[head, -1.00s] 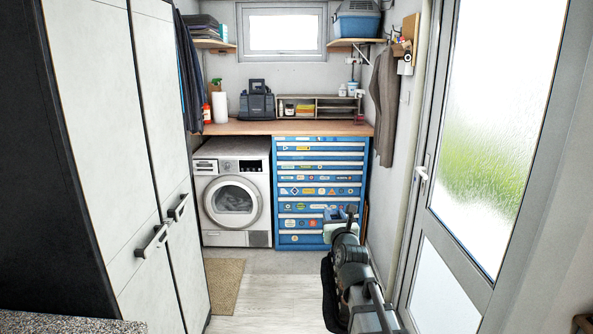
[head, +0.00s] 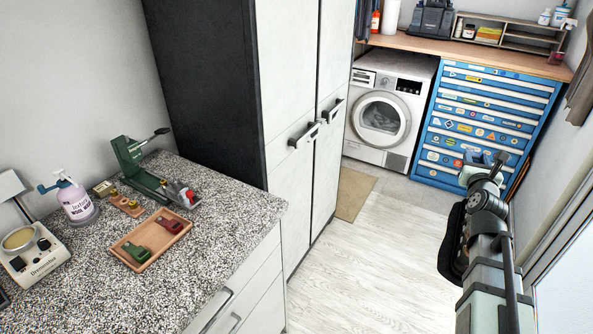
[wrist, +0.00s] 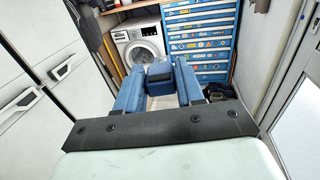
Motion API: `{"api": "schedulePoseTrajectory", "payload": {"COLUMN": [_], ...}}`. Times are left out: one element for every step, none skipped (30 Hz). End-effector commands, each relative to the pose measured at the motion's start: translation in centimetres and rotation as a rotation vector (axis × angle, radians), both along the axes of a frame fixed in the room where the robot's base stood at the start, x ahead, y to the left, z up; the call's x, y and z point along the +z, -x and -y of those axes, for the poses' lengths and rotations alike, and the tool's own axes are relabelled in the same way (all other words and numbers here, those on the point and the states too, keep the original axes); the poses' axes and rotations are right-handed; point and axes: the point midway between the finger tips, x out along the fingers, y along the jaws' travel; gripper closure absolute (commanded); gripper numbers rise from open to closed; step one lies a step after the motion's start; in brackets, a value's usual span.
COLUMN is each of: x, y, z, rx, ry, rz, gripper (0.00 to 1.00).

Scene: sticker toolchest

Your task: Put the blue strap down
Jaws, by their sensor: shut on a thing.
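My gripper (head: 488,160) is held out over the floor at the right of the head view, away from the counter. In the wrist view my gripper (wrist: 158,88) has its two blue fingers closed on a small dark blue piece, which I take to be the blue strap (wrist: 158,72). Only its end shows between the fingers. In the head view the strap cannot be told apart from the gripper. A tan tray (head: 128,256) on the speckled counter holds a red strap (head: 169,224) and a green strap (head: 136,252).
The speckled counter (head: 215,240) also holds a green press tool (head: 140,170), a spray bottle (head: 76,202), a wooden block (head: 126,205) and a white device (head: 32,255). A tall cabinet (head: 290,90) stands beyond it. The blue toolchest (head: 480,120) and washing machine (head: 385,115) are at the back.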

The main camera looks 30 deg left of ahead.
Motion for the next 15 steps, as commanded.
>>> {"api": "schedulePoseTrajectory", "payload": {"x": [-0.2, -0.3, -0.4, -0.5, -0.6, -0.7, -0.8, -0.9, -1.0, -1.1, -1.2, -1.3, -1.4, -1.5, -1.7], "y": [0.0, 0.1, 0.2, 0.3, 0.4, 0.6, 0.8, 0.9, 1.2, 1.4, 1.6, 2.0, 2.3, 2.6, 3.1], "z": [-2.2, -3.2, -4.6, -5.6, -6.6, -7.9, -8.9, -10.0, -11.3, -12.4, -13.5, -14.9, -16.2, -17.4, -19.1], "rx": [0.033, 0.049, 0.072, 0.087, 0.104, 0.126, 0.143, 0.161, 0.184, 0.202, 0.221, 0.248, 0.270, 0.293, 0.325], "ry": [-0.002, -0.002, -0.003, -0.003, -0.002, -0.003, -0.001, -0.001, -0.002, -0.001, -0.001, -0.002, -0.001, -0.001, -0.001], "rz": [-0.001, -0.001, -0.002, -0.003, -0.002, -0.003, -0.003, -0.003, -0.004, -0.004, -0.005, -0.005, -0.005, -0.006, -0.005], "gripper": [0.97, 0.97, 0.97, 0.97, 0.97, 0.97, 0.97, 0.97, 0.97, 0.97, 0.97, 0.97, 0.97, 0.97, 0.97]}}
